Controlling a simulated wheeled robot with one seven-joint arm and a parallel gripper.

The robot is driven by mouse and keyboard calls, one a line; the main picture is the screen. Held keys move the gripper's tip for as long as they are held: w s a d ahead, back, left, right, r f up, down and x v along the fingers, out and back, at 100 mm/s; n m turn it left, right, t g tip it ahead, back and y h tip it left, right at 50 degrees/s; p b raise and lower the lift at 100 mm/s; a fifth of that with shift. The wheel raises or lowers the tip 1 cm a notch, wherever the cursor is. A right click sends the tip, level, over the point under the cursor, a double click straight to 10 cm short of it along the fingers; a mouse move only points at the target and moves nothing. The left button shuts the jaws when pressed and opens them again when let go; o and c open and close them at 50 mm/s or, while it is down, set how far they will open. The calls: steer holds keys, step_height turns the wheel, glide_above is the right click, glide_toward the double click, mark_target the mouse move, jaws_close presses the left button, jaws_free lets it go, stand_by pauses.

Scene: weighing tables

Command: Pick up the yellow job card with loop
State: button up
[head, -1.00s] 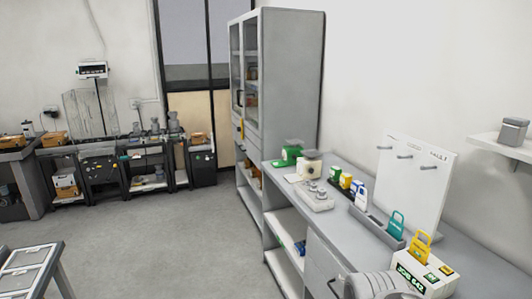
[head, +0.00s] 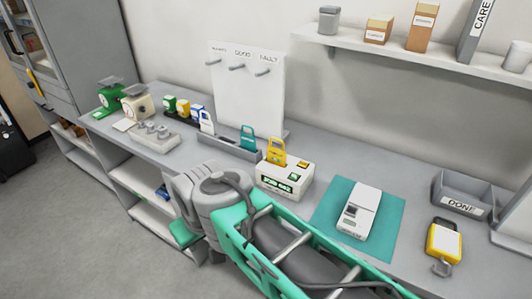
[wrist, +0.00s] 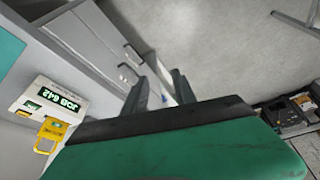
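The yellow job card with loop (head: 276,152) stands upright in the back left part of a white box labelled JOB 642 (head: 300,172). Its loop points up, and its lower end is hidden in the box. In the wrist view the card (wrist: 52,133) shows at the lower left beside the box (wrist: 38,108). My gripper (wrist: 162,88) points toward the floor and the bench front, away from the card. Its two fingers stand apart with nothing visible between them. In the head view my arm hides most of the gripper, in front of the bench.
A teal looped card (head: 248,137) stands in a grey tray left of the box. A white device (head: 360,212) sits on a teal mat (head: 330,200). A yellow tag-like item (head: 443,240) and a DONE bin (head: 462,200) are at right. A hook board (head: 245,85) stands behind.

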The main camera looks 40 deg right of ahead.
steer(key=w+d+r+n+t+y, duration=0.1)
steer(key=w+d, duration=0.2)
steer(key=w, duration=0.3)
steer(key=w+d+r+n, duration=0.1)
steer(key=w+d+r, duration=0.15)
steer(key=w, duration=0.25)
steer(key=n+t+y, duration=0.2)
steer(key=n+t, duration=0.2)
steer(key=t, duration=0.2)
glide_above(271, 151)
steer(key=shift+s+d+f, duration=0.15)
steer(key=shift+s+f, duration=0.15)
steer(key=shift+f, duration=0.1)
steer(key=s+f, duration=0.1)
steer(key=s, duration=0.1)
steer(key=s+d+f+m+t+y, duration=0.1)
steer(key=s+d+f+m+b, duration=0.1)
steer(key=s, duration=0.1)
steer(key=shift+s+f+t, duration=0.3)
steer(key=shift+s+f, duration=0.05)
steer(key=shift+f, duration=0.05)
steer(key=shift+s, duration=0.1)
steer(key=p+x, duration=0.3)
steer(key=x, duration=0.5)
steer(key=shift+d+r, duration=0.1)
jaws_close()
